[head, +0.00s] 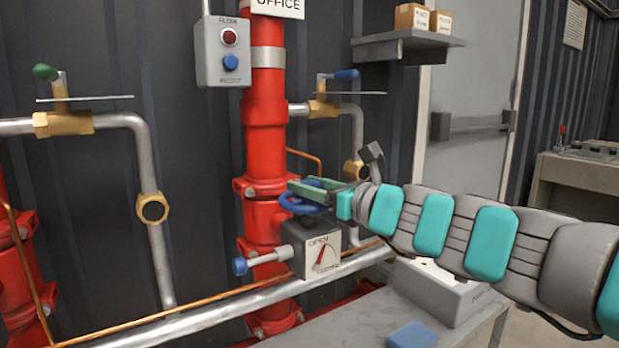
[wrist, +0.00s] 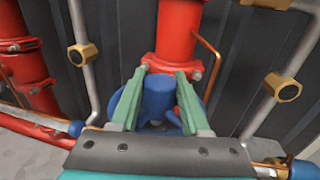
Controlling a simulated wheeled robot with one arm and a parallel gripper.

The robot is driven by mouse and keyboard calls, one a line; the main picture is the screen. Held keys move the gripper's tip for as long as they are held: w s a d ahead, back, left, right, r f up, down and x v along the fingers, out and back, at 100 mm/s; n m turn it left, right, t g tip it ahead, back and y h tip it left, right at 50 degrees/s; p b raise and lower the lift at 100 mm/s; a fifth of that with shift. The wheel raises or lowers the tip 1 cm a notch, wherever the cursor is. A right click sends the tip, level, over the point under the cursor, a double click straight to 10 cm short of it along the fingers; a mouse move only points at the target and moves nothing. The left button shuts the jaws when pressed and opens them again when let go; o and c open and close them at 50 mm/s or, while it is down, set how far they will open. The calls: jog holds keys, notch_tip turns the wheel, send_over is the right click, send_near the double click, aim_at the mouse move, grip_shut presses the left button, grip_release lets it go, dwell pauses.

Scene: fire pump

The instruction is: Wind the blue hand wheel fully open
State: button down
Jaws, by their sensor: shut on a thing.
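The blue hand wheel (head: 291,205) lies flat on top of the grey indicator box (head: 316,250), in front of the red pipe. The box face reads OPEN at the top and a closed label at the lower right, with a red pointer. My gripper (head: 305,188) reaches in from the right over the wheel. In the wrist view its two green fingers (wrist: 157,90) stand on either side of the wheel's blue hub (wrist: 158,98) and are shut on the wheel. The wheel's rim (wrist: 118,104) shows outside the fingers; its near part is hidden by my gripper.
A red riser pipe (head: 265,120) stands right behind the wheel. A small blue-ended handle (head: 240,266) sticks out left of the box. A grey bench (head: 370,318) with a blue block (head: 411,335) and grey box (head: 440,288) lies below my arm.

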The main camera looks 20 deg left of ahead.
jog(key=shift+w+d+g, duration=0.1)
jog(key=shift+g, duration=0.2)
jog(key=n+g+y, duration=0.1)
jog(key=n+g, duration=0.2)
jog(key=g, duration=0.1)
jog(key=n+g+y+p, duration=0.1)
jog(key=n+g, duration=0.1)
jog(key=g, duration=0.2)
jog(key=shift+f+n, duration=0.1)
jog(key=shift+n, duration=0.3)
jog(key=n+g, duration=0.2)
jog(key=g, duration=0.1)
jog(key=n+g, duration=0.1)
jog(key=g, duration=0.2)
jog(key=shift+n, duration=0.4)
jog(key=shift+n+g+h, duration=0.5)
jog(key=shift+g, duration=0.2)
jog(key=shift+s+n+g+h, duration=0.3)
jog(key=shift+n+g, duration=0.1)
jog(key=shift+g, duration=0.2)
jog(key=shift+r, duration=0.2)
jog(key=shift+c, duration=1.9)
grip_release()
jog(key=shift+w+f, duration=0.1)
